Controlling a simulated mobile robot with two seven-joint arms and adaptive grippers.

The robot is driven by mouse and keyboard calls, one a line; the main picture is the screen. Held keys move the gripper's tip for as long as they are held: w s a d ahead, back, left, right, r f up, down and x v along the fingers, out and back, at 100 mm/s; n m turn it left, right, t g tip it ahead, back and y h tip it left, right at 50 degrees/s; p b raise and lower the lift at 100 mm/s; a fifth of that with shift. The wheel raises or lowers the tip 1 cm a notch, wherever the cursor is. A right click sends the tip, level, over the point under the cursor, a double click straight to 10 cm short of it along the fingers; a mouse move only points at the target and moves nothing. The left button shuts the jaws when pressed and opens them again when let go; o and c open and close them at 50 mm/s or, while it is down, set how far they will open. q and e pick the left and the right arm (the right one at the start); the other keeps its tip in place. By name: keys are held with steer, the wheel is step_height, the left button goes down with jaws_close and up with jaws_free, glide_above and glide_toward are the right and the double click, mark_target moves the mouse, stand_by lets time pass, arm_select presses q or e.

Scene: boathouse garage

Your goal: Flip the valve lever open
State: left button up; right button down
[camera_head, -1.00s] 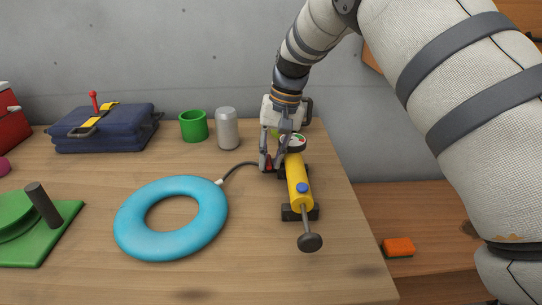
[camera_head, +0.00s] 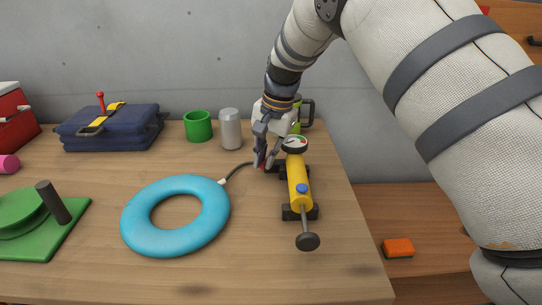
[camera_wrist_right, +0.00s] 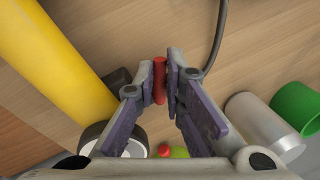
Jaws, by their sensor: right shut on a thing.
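A yellow hand pump (camera_head: 298,182) with a blue button and a dark knob on its rod lies on the wooden table. A black hose runs from it to a blue inflatable ring (camera_head: 135,222). The red valve lever (camera_wrist_right: 159,80) shows in the right wrist view, upright between the fingertips beside the pump. My right gripper (camera_head: 262,161) reaches down at the pump's far left side, shut on this lever. In the head view the fingers hide most of the lever. My left gripper is out of view.
A green cup (camera_head: 198,127) and a grey can (camera_head: 231,130) stand left of my right gripper. A pressure gauge (camera_head: 295,143) sits at the pump's far end. An orange sponge (camera_head: 398,248) lies right of the table. Free tabletop lies in front of the pump.

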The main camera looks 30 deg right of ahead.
steer(key=m, duration=0.3)
steer(key=shift+w+a+h, duration=0.25)
steer(key=shift+w+h, duration=0.05)
steer(key=shift+w, duration=0.1)
steer(key=m, duration=0.1)
steer(key=w+m, duration=0.1)
steer(key=shift+a+f+m, duration=0.1)
steer(key=shift+a+m, duration=0.05)
steer(key=shift+m, duration=0.15)
steer(key=m, duration=0.1)
steer(key=w+m+h+b, duration=0.1)
steer(key=m, duration=0.1)
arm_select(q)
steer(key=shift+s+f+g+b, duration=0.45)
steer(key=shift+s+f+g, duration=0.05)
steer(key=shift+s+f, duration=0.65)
arm_select(e)
steer(key=shift+w+m+h, duration=0.15)
steer(key=shift+w+m, duration=0.1)
steer(key=shift+m, duration=0.6)
steer(key=shift+w+m+h, duration=0.15)
steer(key=shift+w+m, duration=0.1)
steer(key=shift+m, duration=0.6)
steer(key=c, duration=1.9)
jaws_free()
steer(key=shift+c, duration=0.2)
